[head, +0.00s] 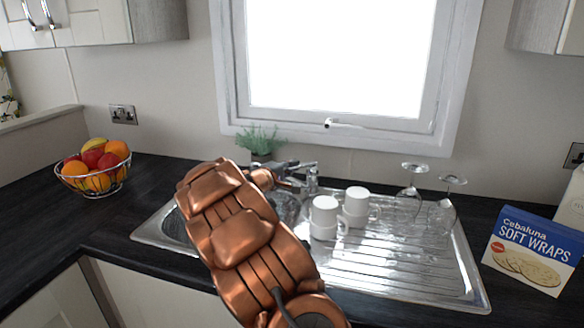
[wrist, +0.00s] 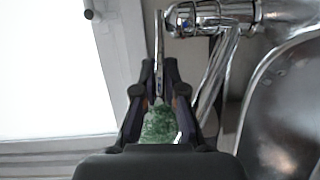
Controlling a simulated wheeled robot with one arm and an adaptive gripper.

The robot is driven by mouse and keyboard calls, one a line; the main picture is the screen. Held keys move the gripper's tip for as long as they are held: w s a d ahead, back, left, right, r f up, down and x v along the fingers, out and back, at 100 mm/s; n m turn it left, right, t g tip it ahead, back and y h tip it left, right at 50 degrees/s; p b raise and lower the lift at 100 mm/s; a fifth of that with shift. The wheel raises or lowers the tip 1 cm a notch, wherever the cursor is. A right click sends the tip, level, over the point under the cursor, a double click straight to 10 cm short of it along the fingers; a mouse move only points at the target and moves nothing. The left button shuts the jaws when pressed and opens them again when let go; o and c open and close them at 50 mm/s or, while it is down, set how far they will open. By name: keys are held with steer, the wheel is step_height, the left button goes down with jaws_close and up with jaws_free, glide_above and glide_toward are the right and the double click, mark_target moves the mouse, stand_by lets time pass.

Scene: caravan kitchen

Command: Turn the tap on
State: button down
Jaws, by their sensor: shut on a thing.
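The chrome tap (head: 312,182) stands at the back of the steel sink unit, to the right of my gripper (head: 284,169) in the head view. In the wrist view the tap's thick chrome body (wrist: 215,20) lies across the top right. The tap's thin lever (wrist: 158,40) runs down between the fingers of my gripper (wrist: 162,78), which is shut on it. A chrome tube (wrist: 217,80) slants down just right of the fingers. In the head view my copper-coloured arm hides much of the sink bowl and part of the tap.
Two white mugs (head: 324,214) (head: 356,203) and two upturned wine glasses (head: 411,190) (head: 447,205) stand on the drainer (head: 400,265). A green plant (head: 260,141) is behind my gripper. A fruit basket (head: 95,185) is left, a wraps box (head: 530,250) right.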

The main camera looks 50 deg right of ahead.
stand_by(0.4)
steer(key=shift+d+r+m+y+p, duration=0.15)
steer(key=shift+r+m+y+p, duration=0.05)
steer(key=shift+r+y+p, duration=0.35)
steer(key=shift+d+r+m+y+p, duration=0.2)
steer(key=shift+r+y+p, duration=0.25)
steer(key=shift+r+y, duration=0.15)
steer(key=shift+s+d+r+y+p, duration=0.2)
steer(key=shift+d+r+y+p, duration=0.15)
steer(key=shift+y+p, duration=0.5)
steer(key=shift+f, duration=0.1)
steer(key=c, duration=1.2)
jaws_free()
steer(key=shift+a, duration=0.1)
steer(key=shift+c, duration=0.2)
